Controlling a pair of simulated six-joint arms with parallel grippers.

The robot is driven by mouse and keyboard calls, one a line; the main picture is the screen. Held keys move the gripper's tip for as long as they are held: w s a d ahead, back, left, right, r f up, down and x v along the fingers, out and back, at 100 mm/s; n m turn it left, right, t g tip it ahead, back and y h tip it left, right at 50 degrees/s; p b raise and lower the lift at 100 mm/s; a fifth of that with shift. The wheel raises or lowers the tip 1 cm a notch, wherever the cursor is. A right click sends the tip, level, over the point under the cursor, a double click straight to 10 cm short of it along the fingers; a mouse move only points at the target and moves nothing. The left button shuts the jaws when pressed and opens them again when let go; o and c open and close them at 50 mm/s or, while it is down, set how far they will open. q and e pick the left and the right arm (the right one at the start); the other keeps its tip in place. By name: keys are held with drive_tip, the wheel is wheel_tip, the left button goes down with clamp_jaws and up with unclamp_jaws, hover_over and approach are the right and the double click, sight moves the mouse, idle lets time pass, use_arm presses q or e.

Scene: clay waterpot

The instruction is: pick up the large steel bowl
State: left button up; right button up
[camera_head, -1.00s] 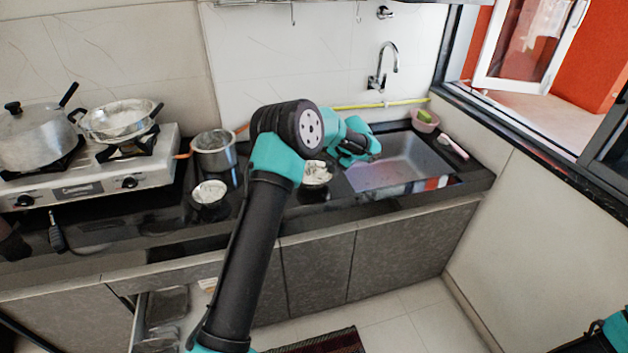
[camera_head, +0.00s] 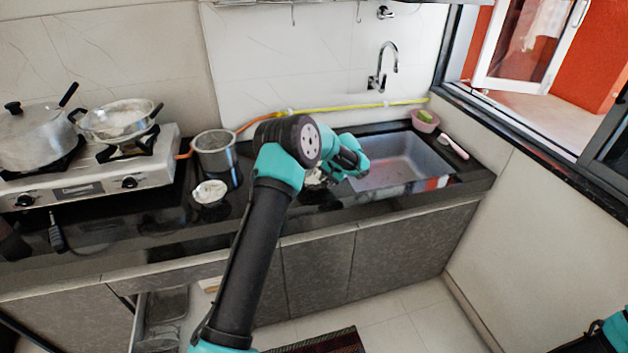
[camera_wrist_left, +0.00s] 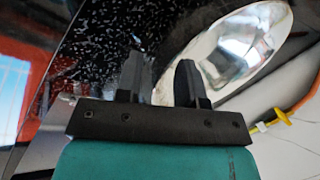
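A shiny steel bowl (camera_wrist_left: 240,48) lies on the black counter in the left wrist view, beyond and to the right of my left gripper (camera_wrist_left: 158,70). The gripper's two dark fingers are apart with nothing between them. The right finger overlaps the bowl's near edge in the picture; I cannot tell whether they touch. In the head view a steel bowl (camera_head: 314,178) is mostly hidden behind my left arm, by the sink. Another steel bowl (camera_head: 209,192) stands to its left. The left fingertips are hidden in the head view. My right gripper is out of view.
A steel pot (camera_head: 214,155) stands behind the left bowl. A stove (camera_head: 95,178) with a lidded pot (camera_head: 35,137) and a pan (camera_head: 118,120) is at left. The sink (camera_head: 400,165) lies right of the arm. A yellow-orange hose (camera_head: 330,109) runs along the wall.

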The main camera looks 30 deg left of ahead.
use_arm(q)
drive_tip(key=shift+x, duration=0.8)
drive_tip(key=shift+c, duration=0.2)
clamp_jaws()
